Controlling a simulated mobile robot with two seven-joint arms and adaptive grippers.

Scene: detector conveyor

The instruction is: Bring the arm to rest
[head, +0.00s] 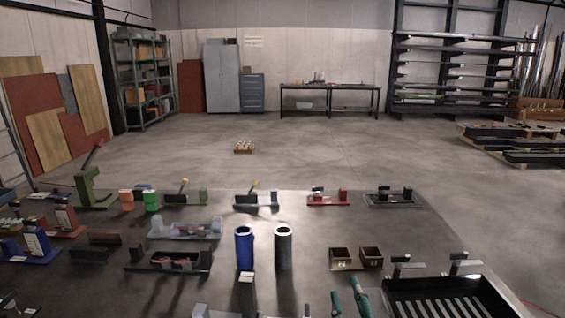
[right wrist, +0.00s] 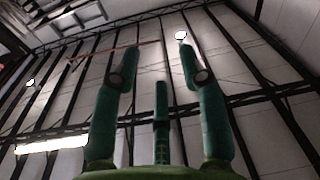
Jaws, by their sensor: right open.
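My right gripper (head: 347,303) shows at the bottom edge of the head view, to the right of centre. In the right wrist view the same gripper (right wrist: 158,60) is open and empty, pointing up toward the wall and ceiling beams. It touches nothing that I can see. The rest of the right arm is below the picture. My left gripper is not in view.
A table (head: 440,225) fills the foreground. A blue cylinder (head: 245,252) and a dark cylinder (head: 283,250) stand left of my gripper. Two small open boxes (head: 343,265) are behind it. A black slotted tray (head: 400,288) lies at right. Several fixtures line the back.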

